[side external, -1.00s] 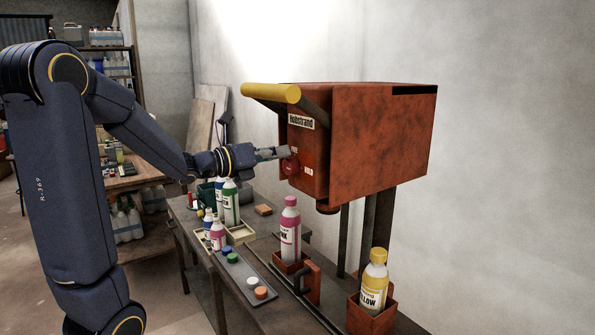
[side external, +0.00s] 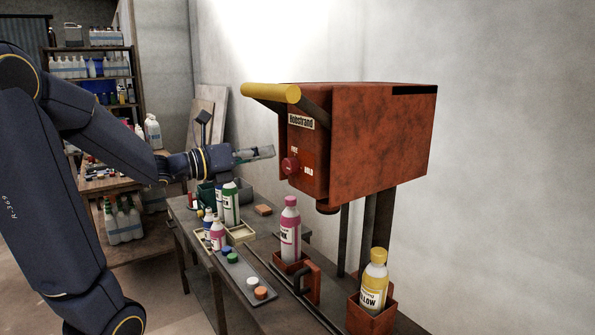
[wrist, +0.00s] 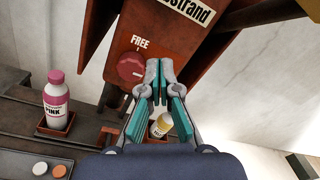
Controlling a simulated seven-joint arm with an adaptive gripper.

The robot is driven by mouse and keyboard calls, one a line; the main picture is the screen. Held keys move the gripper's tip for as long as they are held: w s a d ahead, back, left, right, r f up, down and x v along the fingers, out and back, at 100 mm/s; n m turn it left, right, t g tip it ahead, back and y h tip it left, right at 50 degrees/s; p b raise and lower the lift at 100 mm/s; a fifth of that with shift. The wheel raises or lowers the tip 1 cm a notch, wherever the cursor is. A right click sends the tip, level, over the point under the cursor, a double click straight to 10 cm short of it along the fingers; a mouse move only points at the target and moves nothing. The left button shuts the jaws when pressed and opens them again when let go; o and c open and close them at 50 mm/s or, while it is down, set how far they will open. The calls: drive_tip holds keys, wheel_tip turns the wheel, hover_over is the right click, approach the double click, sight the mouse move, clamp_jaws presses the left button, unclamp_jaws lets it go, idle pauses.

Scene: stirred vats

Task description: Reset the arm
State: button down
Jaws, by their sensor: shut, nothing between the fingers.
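My gripper (side external: 268,152) is shut and empty, in the air to the left of the red machine (side external: 380,140). Its fingertips are apart from the machine's round red knob (side external: 290,166), with a small gap between. In the wrist view the shut fingers (wrist: 158,66) show just right of the knob (wrist: 131,66), below the word FREE. The machine's yellow-ended handle (side external: 271,93) is above my gripper.
A pink bottle (side external: 290,228) stands in a red holder below the machine, and a yellow bottle (side external: 374,280) stands in another at the right. Several bottles and a grey tray with coloured caps (side external: 245,276) crowd the bench's left side. Open air lies left of the machine.

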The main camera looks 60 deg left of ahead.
drive_tip(key=s+d+m+g+h, duration=0.1)
drive_tip(key=d+m+g+h, duration=0.25)
drive_tip(key=d+m, duration=0.4)
drive_tip(key=s+d+m+g+h, duration=0.2)
drive_tip(key=d+m+h, duration=0.3)
drive_tip(key=d, duration=0.6)
drive_tip(key=s+d+f+m+g+y, duration=0.2)
drive_tip(key=s+d+f+m+g, duration=0.6)
drive_tip(key=m, duration=0.7)
drive_tip(key=s+a+f+m+y, duration=0.1)
drive_tip(key=a+f+m+y, duration=0.1)
drive_tip(key=a+m, duration=0.3)
drive_tip(key=s+a+f+m+y, duration=0.1)
drive_tip(key=a+m+y, duration=0.4)
drive_tip(key=m, duration=0.3)
drive_tip(key=shift+s+a+f+m+t, duration=0.35)
drive_tip(key=shift+s+a+t, duration=0.05)
drive_tip(key=shift+a+t, duration=0.1)
drive_tip(key=shift+y, duration=0.25)
